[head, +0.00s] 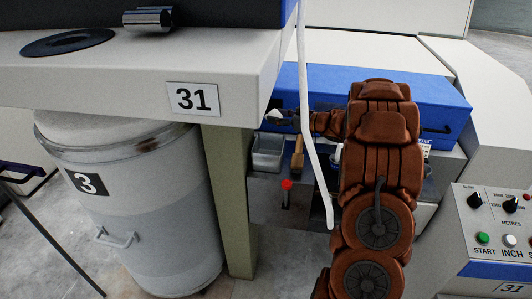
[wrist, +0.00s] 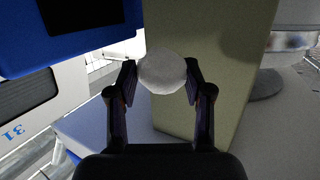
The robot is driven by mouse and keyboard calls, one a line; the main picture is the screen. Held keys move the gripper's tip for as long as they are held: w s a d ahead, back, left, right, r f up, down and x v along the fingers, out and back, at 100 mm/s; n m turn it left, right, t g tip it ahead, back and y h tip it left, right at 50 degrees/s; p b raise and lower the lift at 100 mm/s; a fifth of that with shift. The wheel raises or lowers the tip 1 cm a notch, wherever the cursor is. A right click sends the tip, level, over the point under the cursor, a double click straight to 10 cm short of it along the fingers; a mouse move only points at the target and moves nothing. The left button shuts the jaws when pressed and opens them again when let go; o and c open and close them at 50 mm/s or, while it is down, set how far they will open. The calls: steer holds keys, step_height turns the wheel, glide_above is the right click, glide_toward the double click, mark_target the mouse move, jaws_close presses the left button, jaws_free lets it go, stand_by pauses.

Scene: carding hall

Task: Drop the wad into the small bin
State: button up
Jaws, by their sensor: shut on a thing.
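A white rounded wad (wrist: 163,72) sits between the two fingertips of my gripper (wrist: 161,78) in the wrist view, and the gripper is shut on it. In the head view my gripper (head: 283,117) is small, at the end of my brown arm, and a bit of the white wad (head: 274,116) shows at its tip. The small grey bin (head: 268,152) is below the gripper in the head view, on the ledge beside the beige post. The gripper and wad are above the bin, apart from it. The bin does not show clearly in the wrist view.
A wooden-handled tool (head: 297,157) stands just right of the bin. A beige post (head: 228,190) and the table edge numbered 31 (head: 195,98) are close on the left. A white hanging tube (head: 306,100) crosses in front. A large can (head: 130,200) stands left.

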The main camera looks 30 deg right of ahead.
step_height(320, 180, down, 6)
steer(key=b, duration=0.5)
steer(key=shift+r, duration=0.2)
steer(key=o, duration=0.9)
steer(key=shift+c, duration=0.2)
steer(key=shift+s, duration=0.1)
steer(key=v, duration=1.2)
steer(key=shift+r, duration=0.1)
